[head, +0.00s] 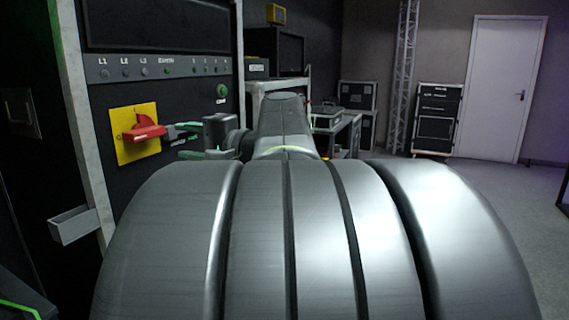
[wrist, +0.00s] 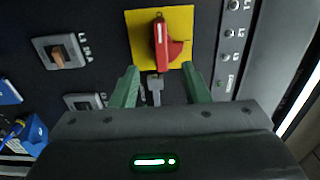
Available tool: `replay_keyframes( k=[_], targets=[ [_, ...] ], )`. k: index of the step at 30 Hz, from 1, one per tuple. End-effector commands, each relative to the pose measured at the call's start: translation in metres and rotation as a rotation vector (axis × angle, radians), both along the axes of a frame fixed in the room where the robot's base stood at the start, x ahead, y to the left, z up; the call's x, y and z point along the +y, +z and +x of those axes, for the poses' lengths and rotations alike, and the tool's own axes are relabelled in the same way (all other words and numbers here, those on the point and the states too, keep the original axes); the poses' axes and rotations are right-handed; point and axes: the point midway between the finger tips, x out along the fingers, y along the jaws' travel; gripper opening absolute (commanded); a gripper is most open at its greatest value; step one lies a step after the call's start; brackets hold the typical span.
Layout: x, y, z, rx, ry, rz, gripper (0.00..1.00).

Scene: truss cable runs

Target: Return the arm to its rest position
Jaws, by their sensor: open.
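My gripper (wrist: 159,70) is open, with its two green fingers apart in the wrist view. Their tips are close to a red rotary handle (wrist: 168,48) on a yellow plate (wrist: 140,25). A small grey piece (wrist: 155,88) shows between the fingers below the handle; I cannot tell whether it is part of the switch. The fingers are not closed on anything. In the head view, my gripper (head: 178,142) is just right of the red handle (head: 145,132) and its yellow plate (head: 120,150). My arm is stretched forward, and its large grey links fill the foreground.
The dark panel (head: 155,68) with labelled lamps stands close on the left, with a grey tray (head: 76,224) at its edge. In the wrist view, another switch (wrist: 60,53) sits to the left. Cases (head: 437,118) and a truss (head: 404,70) stand behind. Floor at right is clear.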

Motion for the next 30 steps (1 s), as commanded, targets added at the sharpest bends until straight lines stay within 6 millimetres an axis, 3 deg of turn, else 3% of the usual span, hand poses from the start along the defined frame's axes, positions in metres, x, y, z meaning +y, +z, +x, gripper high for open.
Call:
replay_keyframes(
  k=[18,24,30],
  targets=[
    [0.089,0.0,0.035,0.001,0.003,0.001,0.42],
    [0.108,0.0,0.044,0.0,0.0,0.001,0.42],
    [0.113,0.0,0.046,0.001,-0.001,0.0,0.42]
  ],
)
